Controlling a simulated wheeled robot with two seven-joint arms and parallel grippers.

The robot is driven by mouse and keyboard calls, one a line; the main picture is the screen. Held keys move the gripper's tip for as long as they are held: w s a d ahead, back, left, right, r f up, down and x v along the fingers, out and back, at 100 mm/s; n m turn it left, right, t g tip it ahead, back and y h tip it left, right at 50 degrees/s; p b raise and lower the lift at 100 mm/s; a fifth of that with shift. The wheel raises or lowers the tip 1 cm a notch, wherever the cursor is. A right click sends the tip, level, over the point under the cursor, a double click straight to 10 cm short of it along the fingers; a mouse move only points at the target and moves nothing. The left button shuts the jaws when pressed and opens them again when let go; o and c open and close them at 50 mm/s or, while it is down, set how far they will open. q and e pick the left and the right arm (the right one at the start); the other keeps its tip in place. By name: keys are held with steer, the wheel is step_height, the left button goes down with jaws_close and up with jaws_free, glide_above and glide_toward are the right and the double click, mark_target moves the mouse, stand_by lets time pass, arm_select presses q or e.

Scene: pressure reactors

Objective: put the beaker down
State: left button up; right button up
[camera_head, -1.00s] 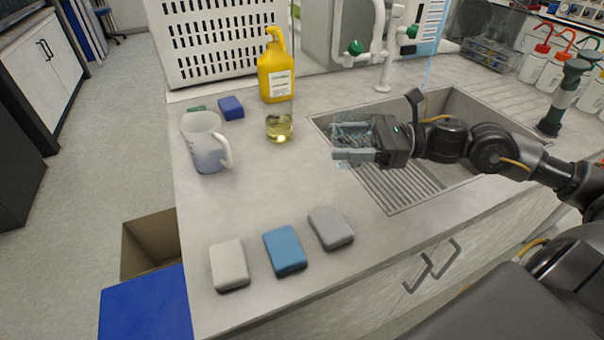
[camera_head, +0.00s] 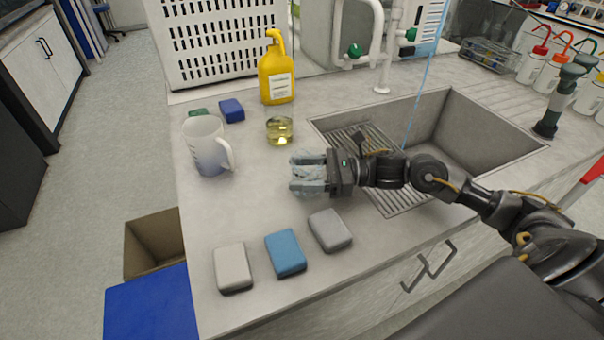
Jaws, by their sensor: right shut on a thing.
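My right gripper (camera_head: 305,174) is shut on a clear glass beaker (camera_head: 308,166), which shows faintly between and above its fingers. The beaker is over the bare counter, left of the sink and in front of a vessel of yellow liquid. The fingers hide part of the beaker, and I cannot tell whether its bottom touches the counter. My left gripper is not in view.
The vessel of yellow liquid (camera_head: 280,131) and a frosted jug (camera_head: 205,148) stand behind and left. A yellow bottle (camera_head: 276,80) stands farther back. Grey, blue and white sponges (camera_head: 286,253) lie in front. The sink (camera_head: 480,125) is right; water runs into it.

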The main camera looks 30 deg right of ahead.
steer(key=shift+f, duration=0.6)
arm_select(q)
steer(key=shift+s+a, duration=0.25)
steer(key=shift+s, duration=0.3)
arm_select(e)
steer(key=shift+f, duration=0.1)
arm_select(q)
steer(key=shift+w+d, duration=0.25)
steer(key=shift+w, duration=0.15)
arm_select(e)
steer(key=o, duration=1)
